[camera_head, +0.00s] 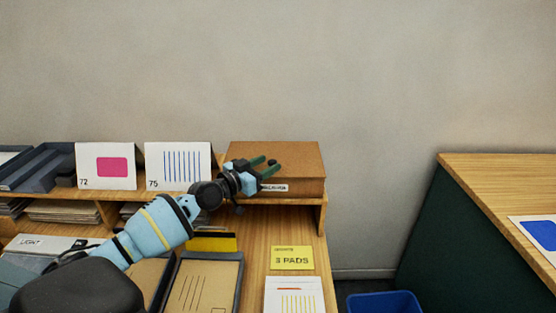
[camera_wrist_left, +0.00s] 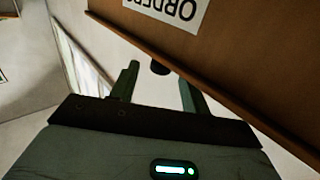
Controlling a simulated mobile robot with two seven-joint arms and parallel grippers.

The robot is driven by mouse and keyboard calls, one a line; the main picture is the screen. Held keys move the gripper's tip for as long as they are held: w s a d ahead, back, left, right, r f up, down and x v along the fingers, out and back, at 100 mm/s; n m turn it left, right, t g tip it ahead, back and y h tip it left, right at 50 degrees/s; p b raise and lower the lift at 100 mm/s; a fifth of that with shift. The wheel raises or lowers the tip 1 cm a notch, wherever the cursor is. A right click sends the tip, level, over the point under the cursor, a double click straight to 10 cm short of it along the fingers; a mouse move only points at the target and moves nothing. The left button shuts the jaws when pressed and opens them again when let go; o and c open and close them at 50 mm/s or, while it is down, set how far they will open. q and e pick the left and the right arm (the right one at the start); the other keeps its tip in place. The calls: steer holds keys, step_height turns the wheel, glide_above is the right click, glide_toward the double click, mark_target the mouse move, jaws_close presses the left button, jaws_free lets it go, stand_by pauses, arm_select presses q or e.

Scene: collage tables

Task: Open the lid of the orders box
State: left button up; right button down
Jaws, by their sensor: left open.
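The orders box (camera_head: 290,158) is a brown box with a white label on its front, on the right end of the raised shelf. Its lid looks shut. In the left wrist view the box (camera_wrist_left: 235,50) fills the upper right, with its label reading "ORDERS" upside down and a lid or box edge running diagonally. My left gripper (camera_head: 273,168) is in front of the box, near its label, with its fingers apart and nothing between them. In the wrist view its fingers (camera_wrist_left: 157,85) are spread, close to the box edge; I cannot tell whether they touch. My right gripper is not in view.
Two standing cards, 72 (camera_head: 107,166) and 75 (camera_head: 178,166), stand left of the box. Dark trays (camera_head: 42,168) sit further left. Below lie a yellow pads note (camera_head: 292,258) and a brown envelope tray (camera_head: 207,280). A blue bin (camera_head: 384,303) is on the floor, right.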

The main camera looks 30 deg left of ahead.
mark_target(277, 159)
arm_select(q)
steer(key=shift+b+x, duration=0.4)
steer(key=shift+x, duration=2.05)
jaws_close()
